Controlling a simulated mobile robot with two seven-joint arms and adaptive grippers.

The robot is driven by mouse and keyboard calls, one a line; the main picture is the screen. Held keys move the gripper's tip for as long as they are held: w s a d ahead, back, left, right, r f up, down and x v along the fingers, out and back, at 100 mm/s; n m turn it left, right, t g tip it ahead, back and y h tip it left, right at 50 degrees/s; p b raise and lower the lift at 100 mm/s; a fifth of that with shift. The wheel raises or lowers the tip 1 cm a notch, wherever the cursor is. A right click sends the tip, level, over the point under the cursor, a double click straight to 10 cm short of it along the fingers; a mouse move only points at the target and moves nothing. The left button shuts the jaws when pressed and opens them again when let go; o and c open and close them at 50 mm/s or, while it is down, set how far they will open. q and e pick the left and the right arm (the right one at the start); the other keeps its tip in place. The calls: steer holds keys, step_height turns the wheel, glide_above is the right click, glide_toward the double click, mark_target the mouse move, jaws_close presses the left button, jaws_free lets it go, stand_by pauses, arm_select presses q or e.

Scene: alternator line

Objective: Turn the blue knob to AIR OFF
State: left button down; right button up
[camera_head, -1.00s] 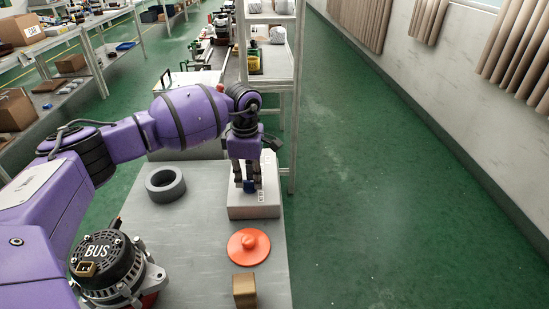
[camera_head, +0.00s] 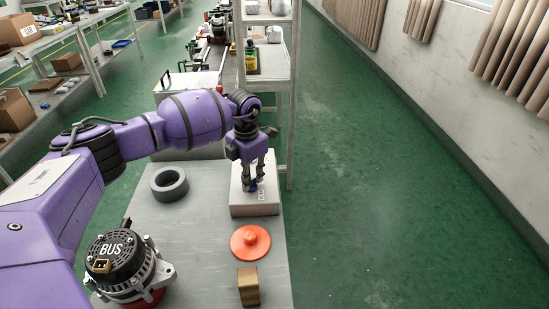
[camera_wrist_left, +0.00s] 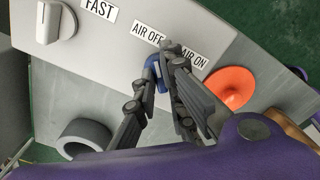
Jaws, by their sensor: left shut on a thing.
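The blue knob (camera_head: 252,186) is on the top of a white control box (camera_head: 262,210) on the grey table. My left gripper (camera_head: 254,180) reaches down from above and is shut on the knob. In the left wrist view the blue knob (camera_wrist_left: 153,70) shows between the fingers (camera_wrist_left: 160,78), close to the AIR OFF label (camera_wrist_left: 146,32). The AIR ON label (camera_wrist_left: 194,56) is to the right, partly behind a finger. The fingers hide much of the knob, so its exact pointing is unclear. My right gripper is not in view.
A white knob (camera_wrist_left: 48,22) and a FAST label (camera_wrist_left: 98,8) are on the same box. A red-orange disc with a handle (camera_head: 250,242), a brass block (camera_head: 248,286), a grey ring (camera_head: 169,183) and an alternator (camera_head: 125,265) stand nearby. A shelf rack (camera_head: 268,84) rises behind.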

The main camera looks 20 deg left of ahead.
arm_select(q)
steer(key=shift+n, duration=0.6)
steer(key=c, duration=1.8)
jaws_free()
step_height(320, 180, up, 12)
steer(key=shift+r, duration=0.1)
